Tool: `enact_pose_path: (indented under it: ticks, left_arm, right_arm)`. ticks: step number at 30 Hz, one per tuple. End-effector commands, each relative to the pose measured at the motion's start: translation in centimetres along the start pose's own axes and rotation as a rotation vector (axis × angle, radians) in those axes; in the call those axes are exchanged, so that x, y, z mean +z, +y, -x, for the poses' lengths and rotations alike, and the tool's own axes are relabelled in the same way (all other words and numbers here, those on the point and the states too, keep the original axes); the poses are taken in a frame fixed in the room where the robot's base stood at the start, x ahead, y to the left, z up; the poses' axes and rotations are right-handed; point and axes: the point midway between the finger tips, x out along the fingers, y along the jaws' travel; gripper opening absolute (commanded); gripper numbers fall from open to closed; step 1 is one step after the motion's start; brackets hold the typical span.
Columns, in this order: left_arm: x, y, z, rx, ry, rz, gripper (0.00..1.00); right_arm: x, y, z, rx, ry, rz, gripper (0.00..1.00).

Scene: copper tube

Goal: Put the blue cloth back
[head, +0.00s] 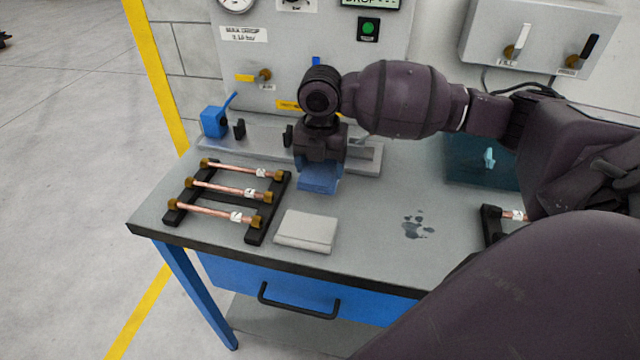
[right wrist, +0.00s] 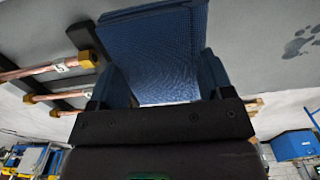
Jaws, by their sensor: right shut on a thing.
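The blue cloth (head: 318,182) hangs below my right gripper (head: 320,162), folded, in the head view. In the right wrist view the blue cloth (right wrist: 165,55) fills the space between the fingers of the right gripper (right wrist: 160,90). The right gripper is shut on it and points down over the workbench. I cannot tell whether the cloth's lower edge touches the bench. A folded light grey cloth (head: 306,231) lies on the bench in front of the gripper. My left gripper is not in view.
A black rack (head: 253,230) with three copper tubes (head: 222,190) stands at the left. A metal rail with a blue block (head: 214,122) runs behind. A wet patch (head: 417,226) marks the open bench at right. A teal-tinted bin (head: 470,165) and another rack (head: 490,222) are further right.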

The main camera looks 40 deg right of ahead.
Motion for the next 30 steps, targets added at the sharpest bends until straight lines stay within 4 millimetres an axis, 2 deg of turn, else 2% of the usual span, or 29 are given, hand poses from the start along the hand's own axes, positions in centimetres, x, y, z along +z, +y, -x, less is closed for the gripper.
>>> enact_pose_path:
  ticks: [12,24,25,30]
  left_arm:
    - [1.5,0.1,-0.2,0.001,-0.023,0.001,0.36]
    - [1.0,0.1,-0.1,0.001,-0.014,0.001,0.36]
    - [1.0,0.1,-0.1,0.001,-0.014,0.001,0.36]
    - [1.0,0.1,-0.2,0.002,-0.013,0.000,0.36]
  right_arm:
    - [0.0,0.0,-5.4,-0.002,0.003,0.000,0.51]
    - [0.0,0.0,-5.8,0.000,0.000,0.000,0.51]
    - [0.0,0.0,-5.8,0.000,0.000,0.000,0.75]
    - [0.0,0.0,-5.8,-0.001,0.000,0.000,0.99]
